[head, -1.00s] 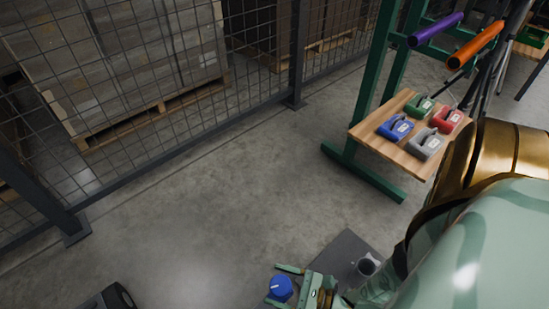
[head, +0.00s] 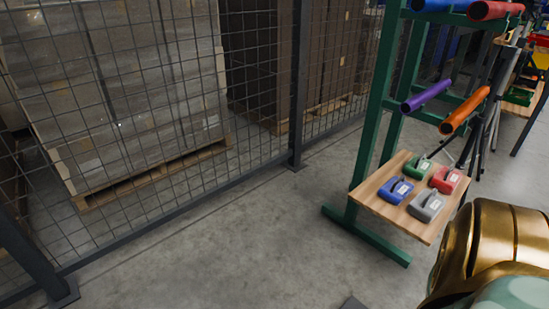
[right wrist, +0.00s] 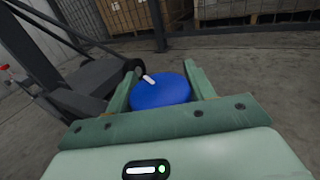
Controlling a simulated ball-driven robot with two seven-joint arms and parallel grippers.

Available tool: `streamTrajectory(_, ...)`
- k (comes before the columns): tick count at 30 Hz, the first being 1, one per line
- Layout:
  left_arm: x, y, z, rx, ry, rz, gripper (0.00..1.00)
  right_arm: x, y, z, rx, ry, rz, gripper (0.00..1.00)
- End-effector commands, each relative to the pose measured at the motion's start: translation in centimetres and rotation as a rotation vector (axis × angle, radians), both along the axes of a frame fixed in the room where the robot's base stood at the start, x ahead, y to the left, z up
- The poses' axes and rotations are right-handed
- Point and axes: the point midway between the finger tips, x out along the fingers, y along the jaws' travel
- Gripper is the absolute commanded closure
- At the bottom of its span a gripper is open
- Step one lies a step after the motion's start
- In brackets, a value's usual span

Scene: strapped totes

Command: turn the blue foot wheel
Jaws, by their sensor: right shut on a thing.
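The blue foot wheel (right wrist: 160,93) is a round blue knob with a white mark near its far edge, seen in the right wrist view. My right gripper (right wrist: 162,70) has one pale green finger on each side of it and is shut on it. The wheel's lower part is hidden behind the gripper body. The head view does not show the wheel or the right gripper; only part of my right arm enters at lower right. My left gripper is in neither view.
A dark frame (right wrist: 62,75) stands left of the wheel in the right wrist view. A mesh fence (head: 297,80) with stacked pallets behind it runs across the head view. A green rack (head: 371,120) holds a wooden shelf (head: 372,202) with several strap tools. Bare floor (head: 230,250) lies between.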

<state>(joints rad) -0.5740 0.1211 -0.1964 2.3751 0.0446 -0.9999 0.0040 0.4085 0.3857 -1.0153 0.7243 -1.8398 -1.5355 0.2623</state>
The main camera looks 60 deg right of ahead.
Motion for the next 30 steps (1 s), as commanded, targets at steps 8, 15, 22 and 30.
streamTrajectory(8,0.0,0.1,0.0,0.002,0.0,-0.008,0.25,-0.1,-0.2,0.0,0.003,0.001,-0.176,0.69)
streamTrajectory(15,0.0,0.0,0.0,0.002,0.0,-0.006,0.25,-0.1,-0.5,0.0,0.002,0.002,-0.4,0.69)
streamTrajectory(22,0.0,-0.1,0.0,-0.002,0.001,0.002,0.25,-0.2,-0.9,-0.1,0.001,0.004,-0.619,0.69)
streamTrajectory(30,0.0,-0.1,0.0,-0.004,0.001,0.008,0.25,-0.4,-1.2,-0.1,0.0,0.004,-0.845,0.69)
